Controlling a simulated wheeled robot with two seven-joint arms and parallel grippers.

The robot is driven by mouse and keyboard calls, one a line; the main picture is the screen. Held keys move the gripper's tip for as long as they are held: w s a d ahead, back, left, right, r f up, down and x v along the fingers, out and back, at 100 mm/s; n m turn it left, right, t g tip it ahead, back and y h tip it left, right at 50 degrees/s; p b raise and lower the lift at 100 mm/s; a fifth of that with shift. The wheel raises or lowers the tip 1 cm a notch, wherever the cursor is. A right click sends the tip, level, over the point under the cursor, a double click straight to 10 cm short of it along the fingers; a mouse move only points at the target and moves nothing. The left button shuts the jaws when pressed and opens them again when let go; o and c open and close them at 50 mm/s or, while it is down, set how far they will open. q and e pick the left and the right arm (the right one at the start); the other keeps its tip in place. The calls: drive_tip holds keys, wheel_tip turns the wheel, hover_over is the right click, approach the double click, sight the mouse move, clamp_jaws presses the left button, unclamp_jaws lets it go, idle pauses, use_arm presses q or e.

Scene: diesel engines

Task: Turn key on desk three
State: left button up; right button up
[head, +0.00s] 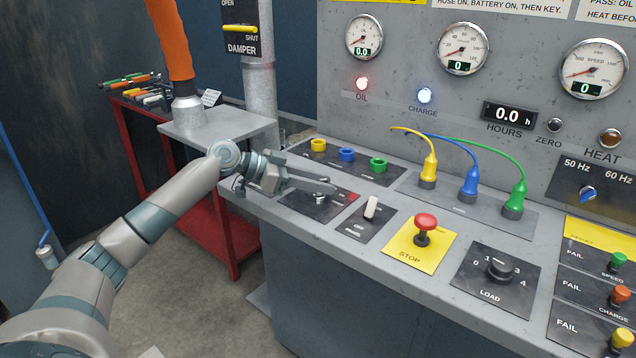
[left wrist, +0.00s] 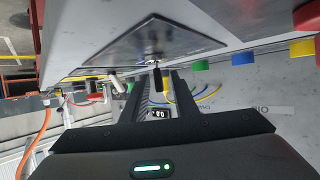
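The key switch plate (head: 333,208) is a dark panel on the sloped desk, left of the rocker switch. Its switch (head: 320,198) is partly hidden by my left gripper (head: 322,188), which reaches in from the left just above it. In the left wrist view the plate (left wrist: 150,42) is at the top, with a small dark key (left wrist: 157,78) sticking out from it. My left gripper's fingers (left wrist: 162,84) stand apart on either side of the key; contact cannot be made out. No desk number is readable. My right gripper is not in view.
A white rocker switch (head: 371,207), red STOP button (head: 424,226) and LOAD knob (head: 499,268) sit to the right. Yellow, blue and green sockets (head: 347,154) lie just behind, with plugged cables (head: 469,184) further right. A red cart (head: 215,230) stands left of the desk.

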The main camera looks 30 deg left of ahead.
use_arm(q)
drive_tip(key=shift+s+a, duration=0.1)
drive_tip(key=shift+s+a, duration=0.2)
drive_tip(key=shift+s+a+r, duration=0.15)
drive_tip(key=shift+s+a, duration=0.1)
drive_tip(key=b+v, duration=0.3)
drive_tip(key=v, duration=1.2)
drive_tip(key=shift+s+a+r+b, duration=0.2)
drive_tip(key=shift+a+r+b, duration=0.05)
drive_tip(key=shift+r+b, duration=0.1)
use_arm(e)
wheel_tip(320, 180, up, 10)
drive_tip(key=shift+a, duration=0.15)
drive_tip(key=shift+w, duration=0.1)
